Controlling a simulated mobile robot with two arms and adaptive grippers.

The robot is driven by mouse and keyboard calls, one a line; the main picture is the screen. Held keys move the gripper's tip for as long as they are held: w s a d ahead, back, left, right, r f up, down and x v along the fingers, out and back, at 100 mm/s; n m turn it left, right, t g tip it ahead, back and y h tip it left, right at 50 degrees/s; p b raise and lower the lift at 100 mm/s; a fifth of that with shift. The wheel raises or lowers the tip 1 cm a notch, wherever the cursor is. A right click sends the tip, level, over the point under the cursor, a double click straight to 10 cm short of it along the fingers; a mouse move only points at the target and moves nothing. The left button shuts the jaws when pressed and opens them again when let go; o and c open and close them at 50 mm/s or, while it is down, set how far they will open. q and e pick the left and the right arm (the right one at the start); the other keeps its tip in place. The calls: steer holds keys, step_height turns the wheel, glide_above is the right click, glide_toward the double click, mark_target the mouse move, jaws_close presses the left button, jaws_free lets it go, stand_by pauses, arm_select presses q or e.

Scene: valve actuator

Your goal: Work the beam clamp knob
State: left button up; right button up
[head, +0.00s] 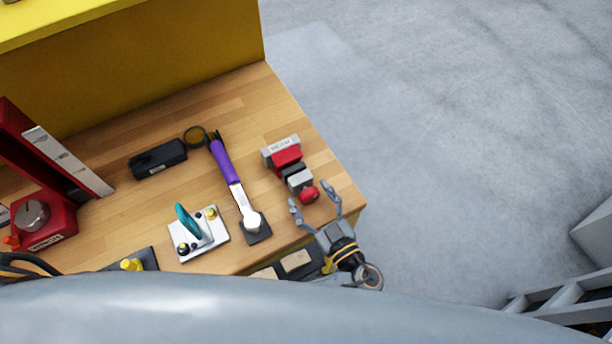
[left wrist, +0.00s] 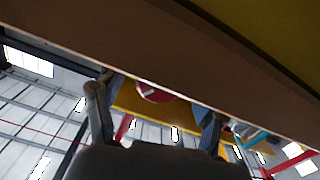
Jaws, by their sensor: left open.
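The beam clamp (head: 287,158) sits near the right end of the wooden bench, with a grey block marked BEAM, a red body and a grey block in front. Its round red knob (head: 308,194) is at the near end. My left gripper (head: 313,196) is open, its fingertips either side of the knob in the head view. I cannot tell whether they touch it. In the left wrist view the red knob (left wrist: 155,93) shows partly between the open fingers (left wrist: 153,105), its upper part hidden by a brown edge. My right gripper is not in view.
A purple-handled tool (head: 224,163) lies left of the clamp. A white plate with a teal lever (head: 188,222), a black box (head: 158,158) and a red device with a grey dial (head: 33,215) are further left. The bench (head: 320,165) ends just right of the clamp.

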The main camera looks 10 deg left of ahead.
arm_select(q)
steer(key=shift+s+r, duration=0.1)
steer(key=shift+c, duration=0.6)
steer(key=c, duration=1)
steer(key=shift+c, duration=0.2)
steer(key=shift+m+b, duration=1.05)
steer(key=shift+m, duration=0.45)
steer(key=shift+m+b, duration=0.7)
steer(key=shift+m, duration=1.1)
